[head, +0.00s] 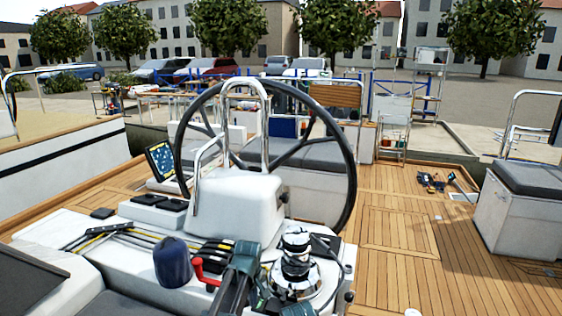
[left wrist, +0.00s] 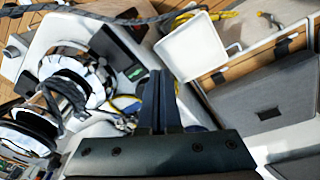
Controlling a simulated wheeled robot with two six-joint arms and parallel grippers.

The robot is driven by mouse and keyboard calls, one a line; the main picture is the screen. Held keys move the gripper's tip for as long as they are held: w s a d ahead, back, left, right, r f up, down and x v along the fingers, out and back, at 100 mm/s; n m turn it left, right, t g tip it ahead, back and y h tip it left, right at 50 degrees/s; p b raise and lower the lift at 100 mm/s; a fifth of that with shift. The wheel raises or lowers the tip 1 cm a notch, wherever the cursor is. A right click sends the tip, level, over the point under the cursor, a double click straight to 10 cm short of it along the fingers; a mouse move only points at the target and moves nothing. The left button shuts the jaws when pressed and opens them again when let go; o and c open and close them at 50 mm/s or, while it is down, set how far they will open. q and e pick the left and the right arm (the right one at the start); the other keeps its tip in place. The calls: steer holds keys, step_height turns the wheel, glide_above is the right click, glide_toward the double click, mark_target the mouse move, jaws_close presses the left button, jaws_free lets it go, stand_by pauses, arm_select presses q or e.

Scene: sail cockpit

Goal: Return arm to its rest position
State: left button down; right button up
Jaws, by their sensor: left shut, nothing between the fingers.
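My left gripper (head: 245,252) is in the lower middle of the head view, in front of the wheel pedestal and beside the winch. Its fingers point away from me over the white console. In the left wrist view the two dark fingers (left wrist: 159,98) are together with nothing between them. My right gripper does not show in either view.
A chrome-and-black winch (head: 295,262) stands just right of my left gripper; a red-handled lever (head: 203,272) and a dark blue cylinder (head: 172,262) are to its left. The steering wheel (head: 352,165) rises behind. The teak deck (head: 400,240) at right is mostly clear.

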arm_select(q)
steer(key=s+a+m+g, duration=0.1)
steer(key=s+a+m, duration=0.3)
steer(key=s, duration=0.6)
steer(key=s+a+m, duration=0.4)
steer(key=s, duration=0.5)
steer(key=s+d+m+g+y, duration=0.1)
steer(key=s+d+m, duration=0.2)
steer(key=d, duration=0.8)
steer(key=s, duration=0.2)
steer(key=shift+s+m, duration=0.4)
steer(key=shift+f, duration=0.1)
